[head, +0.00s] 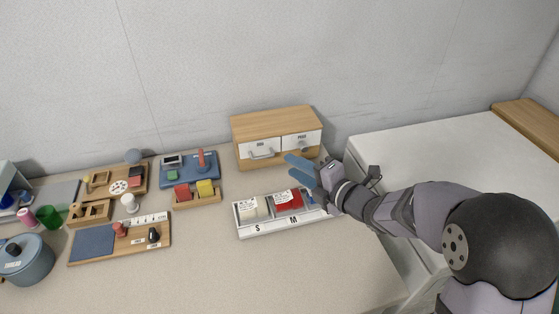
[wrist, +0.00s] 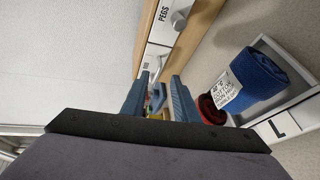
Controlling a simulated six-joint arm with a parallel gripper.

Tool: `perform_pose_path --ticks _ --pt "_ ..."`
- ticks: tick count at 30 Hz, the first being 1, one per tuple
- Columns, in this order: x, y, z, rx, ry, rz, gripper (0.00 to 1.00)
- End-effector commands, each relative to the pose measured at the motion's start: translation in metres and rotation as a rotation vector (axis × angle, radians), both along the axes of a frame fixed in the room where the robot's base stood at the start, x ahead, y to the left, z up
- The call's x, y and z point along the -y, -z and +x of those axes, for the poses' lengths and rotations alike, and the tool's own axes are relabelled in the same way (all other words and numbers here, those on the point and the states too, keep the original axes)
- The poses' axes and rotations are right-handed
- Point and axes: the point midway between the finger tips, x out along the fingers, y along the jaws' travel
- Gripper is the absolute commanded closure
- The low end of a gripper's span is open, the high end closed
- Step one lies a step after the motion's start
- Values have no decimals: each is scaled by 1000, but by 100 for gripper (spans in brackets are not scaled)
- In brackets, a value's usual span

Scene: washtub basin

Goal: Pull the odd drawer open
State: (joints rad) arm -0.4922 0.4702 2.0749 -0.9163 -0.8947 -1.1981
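A wooden cabinet (head: 272,122) stands against the wall with two white drawers side by side, both shut. The left drawer (head: 252,153) has a bar handle (head: 262,154); its label is too small to read. The right drawer (head: 312,140) has a round knob (head: 304,149), and the wrist view shows its label PEGS (wrist: 163,15) and the knob (wrist: 179,20). My gripper (head: 290,165) is in front of the cabinet, its blue fingers apart and pointing left. In the wrist view, the bar handle (wrist: 151,64) is ahead of the open fingers (wrist: 158,84), with nothing held.
A white tray (head: 240,230) marked S and M lies just below my gripper. In the wrist view a blue roll (wrist: 258,75) sits by the L mark. A blue board (head: 188,157) with a red peg stands left of the cabinet. A white worktop (head: 440,150) lies right.

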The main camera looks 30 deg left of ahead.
Motion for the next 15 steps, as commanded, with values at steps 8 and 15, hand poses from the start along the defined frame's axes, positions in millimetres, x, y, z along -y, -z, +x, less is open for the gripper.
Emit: perform_pose_path --ticks 8,15 --pt "-8 2 3 -2 0 0 73" --pt "-33 8 13 -5 0 -1 73"
